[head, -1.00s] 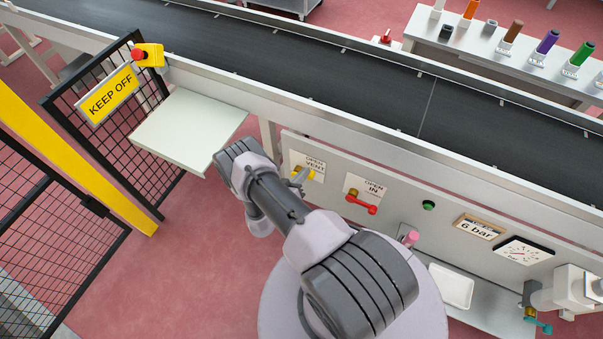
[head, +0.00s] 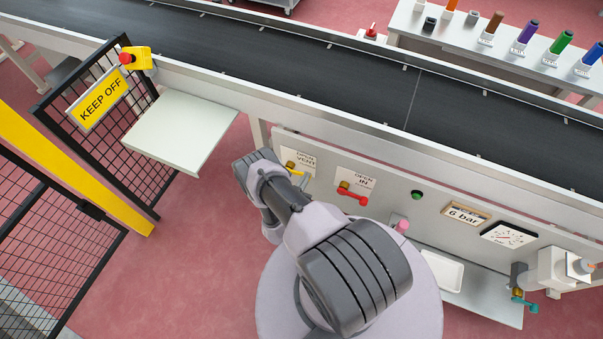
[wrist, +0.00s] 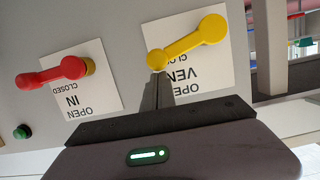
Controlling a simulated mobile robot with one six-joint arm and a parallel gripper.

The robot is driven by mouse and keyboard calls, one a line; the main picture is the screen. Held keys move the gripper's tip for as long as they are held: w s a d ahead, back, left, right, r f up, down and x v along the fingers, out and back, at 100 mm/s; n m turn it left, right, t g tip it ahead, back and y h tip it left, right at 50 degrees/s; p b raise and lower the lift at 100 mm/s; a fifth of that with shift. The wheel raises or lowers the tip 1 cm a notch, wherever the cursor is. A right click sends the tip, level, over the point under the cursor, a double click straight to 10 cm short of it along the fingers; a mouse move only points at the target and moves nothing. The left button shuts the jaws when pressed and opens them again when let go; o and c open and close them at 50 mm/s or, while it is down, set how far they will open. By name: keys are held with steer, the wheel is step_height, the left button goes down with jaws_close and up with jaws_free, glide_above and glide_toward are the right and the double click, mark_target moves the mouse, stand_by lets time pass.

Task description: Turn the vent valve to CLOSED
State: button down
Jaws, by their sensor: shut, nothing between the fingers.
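The vent valve is a yellow lever on a white card marked OPEN, VENT and CLOSED. In the wrist view the card appears upside down, and the yellow lever (wrist: 188,44) slants across it, partly covering the word CLOSED. In the head view the vent valve (head: 292,167) is partly hidden by my arm. My gripper (wrist: 158,82) is shut and empty. Its fingertips are right at the lever's lower-left end in the wrist view; whether they touch it I cannot tell. The fingers also show beside the lever in the head view (head: 302,180).
A red lever (head: 353,194) on the IN card sits right of the vent valve. Further along the panel are a green button (head: 417,195), a 6 bar sign (head: 466,214) and a gauge (head: 509,235). A pale shelf (head: 180,132) and black mesh fence stand left.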

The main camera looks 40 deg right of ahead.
steer(key=shift+s+d+f+m+b, duration=0.15)
steer(key=shift+s+f+m, duration=0.15)
steer(key=shift+f, duration=0.35)
steer(key=shift+s+d+f+m+b, duration=0.1)
steer(key=shift+s+f+m+b, duration=0.1)
steer(key=shift+f+m, duration=0.3)
steer(key=shift+f, duration=0.2)
steer(key=shift+r, duration=0.1)
